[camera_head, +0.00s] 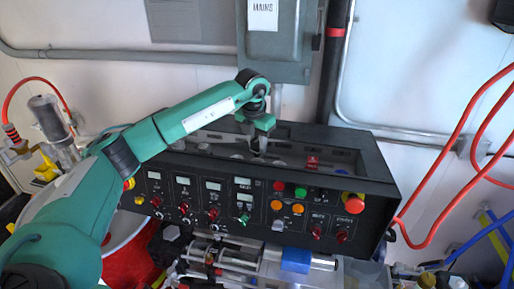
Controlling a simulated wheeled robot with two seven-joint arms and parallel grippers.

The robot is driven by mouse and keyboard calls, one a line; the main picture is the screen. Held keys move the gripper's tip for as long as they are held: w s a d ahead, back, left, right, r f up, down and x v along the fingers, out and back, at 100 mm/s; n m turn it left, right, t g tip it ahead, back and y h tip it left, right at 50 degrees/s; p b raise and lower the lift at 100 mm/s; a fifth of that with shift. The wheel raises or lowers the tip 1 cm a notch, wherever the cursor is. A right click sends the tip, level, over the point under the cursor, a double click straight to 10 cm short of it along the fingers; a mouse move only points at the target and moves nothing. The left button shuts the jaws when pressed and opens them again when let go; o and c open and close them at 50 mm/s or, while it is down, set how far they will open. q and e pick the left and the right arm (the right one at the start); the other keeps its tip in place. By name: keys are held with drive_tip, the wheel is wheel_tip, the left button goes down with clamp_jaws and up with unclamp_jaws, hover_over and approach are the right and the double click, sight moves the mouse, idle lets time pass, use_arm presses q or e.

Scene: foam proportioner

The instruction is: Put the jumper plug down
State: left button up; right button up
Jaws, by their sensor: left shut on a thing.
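My left gripper (257,150) points down over the top of the black control console (380,172), near the middle of its recessed top. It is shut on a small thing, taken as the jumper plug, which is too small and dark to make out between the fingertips. I cannot tell whether the plug touches the console top. My right gripper is not in view.
The console front carries small displays, knobs, coloured buttons and a red emergency button (354,203). A small red piece (312,162) sits on its top. A grey MAINS box (280,45) hangs behind. Piping with a blue block (295,260) lies in front.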

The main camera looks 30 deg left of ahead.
sight(257, 152)
use_arm(q)
wheel_tip(257, 152, down, 4)
drive_tip(key=shift+r+p, duration=0.1)
drive_tip(key=shift+p, duration=0.9)
drive_tip(key=shift+f+b, duration=0.3)
drive_tip(key=o, duration=1)
drive_tip(key=shift+c, duration=0.2)
drive_tip(key=shift+r, duration=0.2)
